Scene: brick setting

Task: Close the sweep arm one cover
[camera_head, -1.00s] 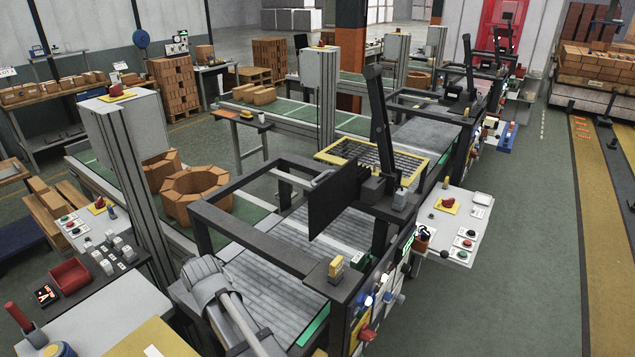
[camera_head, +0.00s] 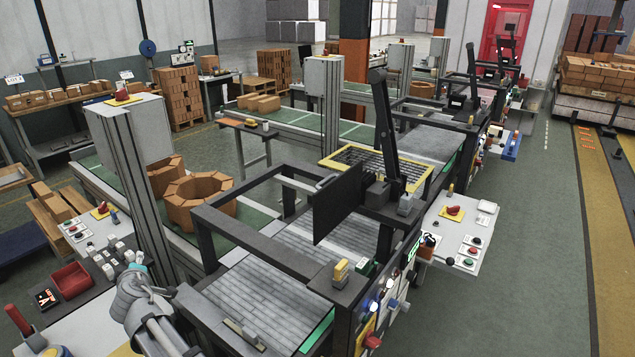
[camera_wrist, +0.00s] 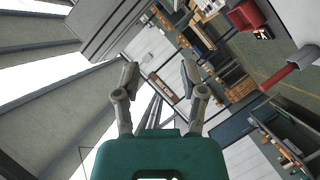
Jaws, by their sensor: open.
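The nearest sweep station has a tall black arm (camera_head: 379,125) and a dark upright panel (camera_head: 337,204). A yellow-framed grille (camera_head: 345,159) sits tilted behind that panel, raised off the bed; it looks like a hinged cover, but I cannot tell for sure that it is the sweep arm one cover. In the wrist view my gripper (camera_wrist: 159,76) is open, with its two fingers apart and nothing between them.
A black frame (camera_head: 240,243) surrounds the station's slatted bed. A grey column (camera_head: 143,170) stands left of it. A control table with a red bin (camera_head: 71,279) lies at the lower left. A side table (camera_head: 460,232) with buttons stands right. Green floor at right is clear.

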